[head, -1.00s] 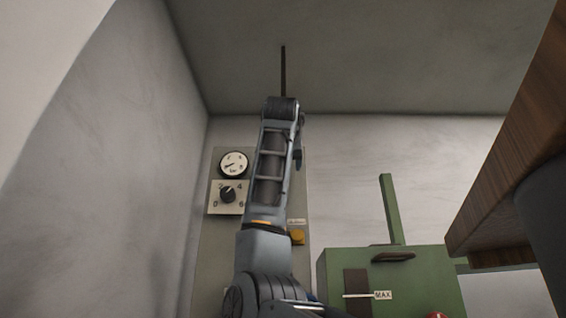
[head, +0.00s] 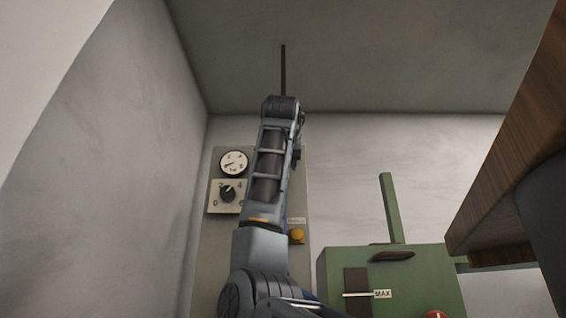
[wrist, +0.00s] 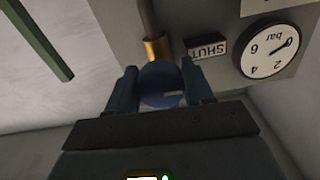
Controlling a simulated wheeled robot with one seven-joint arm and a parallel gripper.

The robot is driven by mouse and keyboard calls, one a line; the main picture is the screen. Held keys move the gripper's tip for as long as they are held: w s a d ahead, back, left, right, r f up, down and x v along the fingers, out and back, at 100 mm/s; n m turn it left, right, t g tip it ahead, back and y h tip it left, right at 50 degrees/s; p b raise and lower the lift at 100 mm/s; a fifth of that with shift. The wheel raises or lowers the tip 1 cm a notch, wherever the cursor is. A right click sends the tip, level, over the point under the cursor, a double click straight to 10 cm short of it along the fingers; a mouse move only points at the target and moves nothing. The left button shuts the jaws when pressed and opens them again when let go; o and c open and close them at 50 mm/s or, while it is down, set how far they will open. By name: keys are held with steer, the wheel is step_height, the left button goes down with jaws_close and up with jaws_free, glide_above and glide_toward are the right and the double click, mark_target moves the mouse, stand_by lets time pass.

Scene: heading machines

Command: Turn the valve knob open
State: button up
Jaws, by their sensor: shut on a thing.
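A round blue valve knob (wrist: 160,84) with a pale mark on its face sits at the end of a brass-coloured fitting (wrist: 157,49) on a pipe in the wrist view. My gripper (wrist: 160,88) is shut on this knob, with one dark blue finger on each side of it. A label reading SHUT (wrist: 206,46) is beside the fitting, upside down in this view. In the head view my arm covers the knob and my gripper.
The grey panel (head: 209,245) carries a bar gauge (head: 233,163), a numbered dial (head: 227,193) and a yellow button (head: 297,236). A green machine (head: 420,275) with an upright green bar stands right. A wooden surface (head: 520,165) juts in at the right edge.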

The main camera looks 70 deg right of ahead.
steer(key=m, duration=0.4)
steer(key=shift+w, duration=0.1)
steer(key=m, duration=0.4)
steer(key=shift+m, duration=0.3)
steer(key=m, duration=0.4)
steer(key=shift+m, duration=2.1)
steer(key=o, duration=1)
steer(key=shift+r, duration=0.1)
steer(key=b+v, duration=0.2)
steer(key=v, duration=0.6)
